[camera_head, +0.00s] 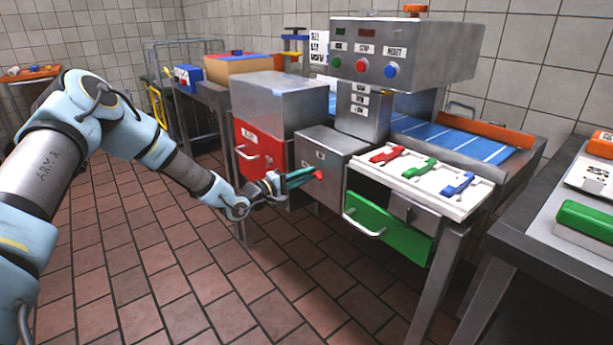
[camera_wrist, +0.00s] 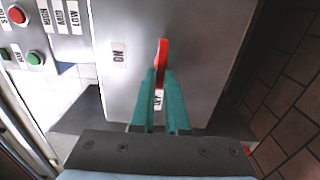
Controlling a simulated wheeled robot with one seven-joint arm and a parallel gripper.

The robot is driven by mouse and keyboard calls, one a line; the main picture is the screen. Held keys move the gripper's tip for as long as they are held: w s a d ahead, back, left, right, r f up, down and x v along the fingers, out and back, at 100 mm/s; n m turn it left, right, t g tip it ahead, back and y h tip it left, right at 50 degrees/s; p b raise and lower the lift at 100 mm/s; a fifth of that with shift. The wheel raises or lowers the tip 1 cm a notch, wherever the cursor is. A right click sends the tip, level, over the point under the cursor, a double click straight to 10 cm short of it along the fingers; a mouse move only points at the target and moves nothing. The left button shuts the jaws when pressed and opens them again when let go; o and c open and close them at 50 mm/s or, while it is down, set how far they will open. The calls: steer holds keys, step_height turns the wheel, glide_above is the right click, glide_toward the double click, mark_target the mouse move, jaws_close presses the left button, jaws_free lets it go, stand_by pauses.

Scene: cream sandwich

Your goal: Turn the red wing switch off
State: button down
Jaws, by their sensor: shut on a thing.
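The red wing switch (camera_head: 319,174) is on the side of the grey metal box (camera_head: 325,150) in the middle of the head view. In the wrist view the red wing switch (camera_wrist: 163,50) stands upright in the picture, its lower part between my teal fingertips. My gripper (camera_head: 312,176) reaches it from the left and is shut on it; the wrist view also shows my gripper (camera_wrist: 162,76). An "ON" label (camera_wrist: 119,55) is left of the switch. Another label (camera_wrist: 158,100), partly hidden, shows between my fingers, below the switch.
Left of the box is a red drawer (camera_head: 258,150) with a handle. A green drawer (camera_head: 390,228) and a white tray (camera_head: 420,178) with red, green and blue pieces are at right. A control panel (camera_head: 400,50) stands above. Open tiled floor (camera_head: 190,270) lies in front.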

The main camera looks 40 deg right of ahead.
steer(key=shift+s+a+f, duration=0.1)
steer(key=shift+f, duration=0.05)
steer(key=c, duration=0.9)
jaws_free()
steer(key=a, duration=0.7)
steer(key=a+b, duration=0.1)
steer(key=a, duration=0.2)
steer(key=shift+w+a, duration=0.35)
steer(key=shift+w, duration=0.1)
